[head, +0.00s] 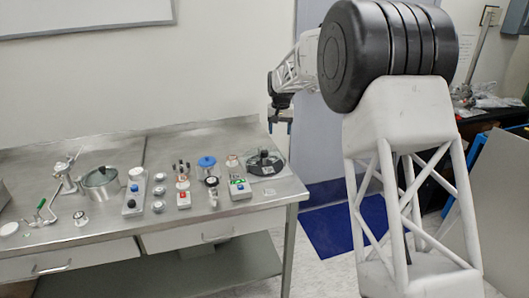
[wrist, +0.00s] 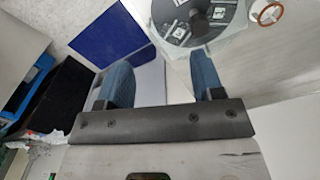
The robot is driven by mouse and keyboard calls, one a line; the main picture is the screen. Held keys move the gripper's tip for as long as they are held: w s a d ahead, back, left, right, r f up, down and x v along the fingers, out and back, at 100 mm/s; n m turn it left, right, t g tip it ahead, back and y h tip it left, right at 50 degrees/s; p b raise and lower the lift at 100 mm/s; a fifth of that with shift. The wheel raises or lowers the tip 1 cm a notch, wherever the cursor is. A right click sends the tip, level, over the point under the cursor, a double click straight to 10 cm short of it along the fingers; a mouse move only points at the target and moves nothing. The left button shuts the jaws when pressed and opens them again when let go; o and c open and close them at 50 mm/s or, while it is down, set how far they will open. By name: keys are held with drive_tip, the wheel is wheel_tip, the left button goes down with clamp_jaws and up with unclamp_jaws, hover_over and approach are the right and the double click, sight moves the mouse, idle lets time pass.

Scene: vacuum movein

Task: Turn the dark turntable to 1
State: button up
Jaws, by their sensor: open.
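The dark turntable (head: 264,169) sits near the right end of the metal bench, with a raised black part on top. In the wrist view the turntable (wrist: 172,31) shows at the top as a dark disc with pale marked patches, partly cut off by the frame edge. I cannot read any number on it. My gripper (head: 279,124) hangs above and a little to the right of the turntable. In the wrist view my gripper (wrist: 163,70) has its two blue fingers spread wide, with nothing between them. The fingers are apart from the turntable.
A round white and brown part (wrist: 267,12) lies close beside the disc. A blue mat (head: 345,226) lies on the floor.

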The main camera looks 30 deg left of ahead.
hover_over(264, 151)
wheel_tip(264, 151, down, 4)
drive_tip(key=shift+d+f, duration=0.1)
drive_tip(key=shift+f, duration=0.15)
drive_tip(key=shift+f, duration=0.15)
drive_tip(key=shift+f, duration=3.8)
clamp_jaws()
